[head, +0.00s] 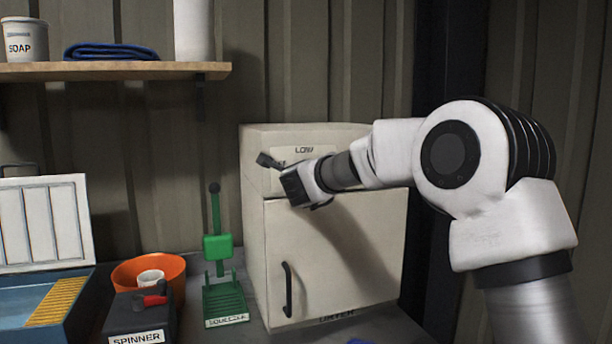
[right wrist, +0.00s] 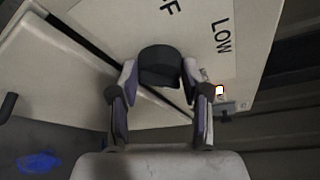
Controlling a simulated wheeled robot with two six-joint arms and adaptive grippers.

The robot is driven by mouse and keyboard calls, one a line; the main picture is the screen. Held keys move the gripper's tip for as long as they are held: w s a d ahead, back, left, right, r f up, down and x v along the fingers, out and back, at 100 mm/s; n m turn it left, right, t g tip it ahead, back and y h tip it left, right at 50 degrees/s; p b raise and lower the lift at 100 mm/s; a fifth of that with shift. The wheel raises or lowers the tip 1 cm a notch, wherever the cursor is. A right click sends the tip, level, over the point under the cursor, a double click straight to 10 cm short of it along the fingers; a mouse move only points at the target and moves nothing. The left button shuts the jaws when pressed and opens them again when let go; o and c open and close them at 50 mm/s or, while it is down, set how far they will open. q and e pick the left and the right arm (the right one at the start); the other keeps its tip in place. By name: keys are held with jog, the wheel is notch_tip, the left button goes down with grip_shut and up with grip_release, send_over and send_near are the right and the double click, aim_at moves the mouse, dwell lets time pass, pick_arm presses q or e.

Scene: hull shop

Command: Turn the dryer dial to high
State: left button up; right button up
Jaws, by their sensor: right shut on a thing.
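The dryer (head: 330,245) is a cream box on the bench with a door and a black handle. Its control panel above the door carries a LOW label (head: 304,150). In the right wrist view, the black dial (right wrist: 160,62) sits between the fingers of my right gripper (right wrist: 160,78), which is shut on it. That view also shows the LOW label (right wrist: 223,35) and part of another label ending in F. A small lamp (right wrist: 219,90) glows beside the right finger. In the head view, my right gripper (head: 272,163) hides the dial, so its setting is unclear. My left gripper is not in view.
A green squeezer (head: 218,247) stands close left of the dryer. Further left are the spinner (head: 135,317), an orange bowl (head: 175,268) and a blue box (head: 90,300) with a raised lid. A wooden shelf (head: 120,71) is above.

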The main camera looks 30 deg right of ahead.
jog(key=shift+m, duration=0.4)
jog(key=o, duration=1.2)
jog(key=shift+c, duration=0.2)
jog(key=v, duration=1.2)
jog(key=shift+r, duration=0.2)
jog(key=shift+d, duration=0.15)
